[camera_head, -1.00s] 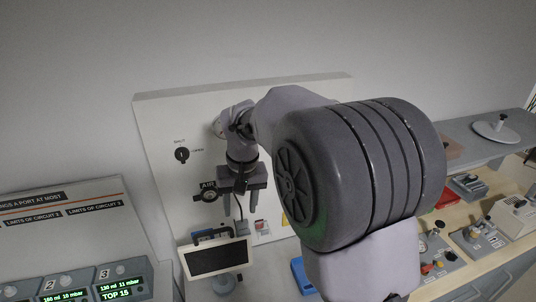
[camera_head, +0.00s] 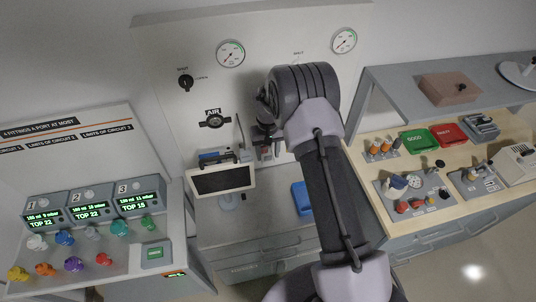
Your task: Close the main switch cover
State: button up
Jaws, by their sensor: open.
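The main switch (camera_head: 266,153) is a small unit with a bit of red, low on the pale wall panel, right of the screen. My gripper (camera_head: 267,138) is in front of it, small and partly hidden by my arm. Its jaws are open, and I see nothing held in them. The gripper and arm hide much of the switch. I cannot make out its cover or how far open it stands, nor whether the gripper touches it.
A tablet-like screen (camera_head: 222,180) stands left of the switch, and a blue tray (camera_head: 302,198) lies to its right. The panel holds two gauges, a black knob (camera_head: 186,82) and an AIR fitting (camera_head: 214,120). Ventilator units (camera_head: 90,207) stand left; a wooden bench (camera_head: 440,205) with parts stands right.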

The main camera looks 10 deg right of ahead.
jog(key=shift+d+f, duration=0.1)
jog(key=shift+f, duration=0.55)
grip_shut()
